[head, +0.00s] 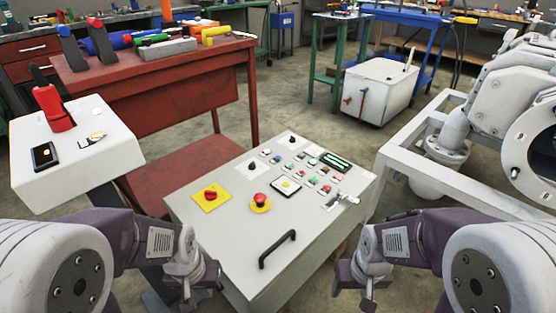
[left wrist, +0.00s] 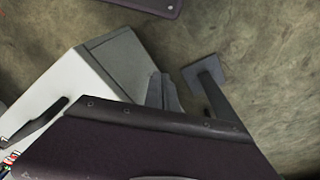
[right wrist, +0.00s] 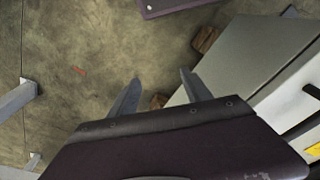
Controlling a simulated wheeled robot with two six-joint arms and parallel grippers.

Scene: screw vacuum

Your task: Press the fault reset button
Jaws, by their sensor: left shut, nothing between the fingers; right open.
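A grey control panel (head: 225,235) stands in front of me with its sloped top facing up. A group of small coloured buttons (head: 302,170) sits on its upper right part; their labels are too small to read, so I cannot tell which is the fault reset button. Two red knobs on yellow plates sit on the left half, one square (head: 211,196) and one round (head: 260,202). My left gripper (head: 207,280) is shut and empty at the panel's near left side; its fingers (left wrist: 163,92) show together in the left wrist view. My right gripper (head: 368,298) is open and empty, right of the panel; its fingers (right wrist: 158,92) are apart over the floor.
A black handle (head: 278,249) and a metal latch (head: 345,199) stick up from the panel. A white stand (head: 70,160) with a red handheld device is at left, a red workbench (head: 165,85) with tools behind. A white frame with machinery (head: 465,190) stands at right.

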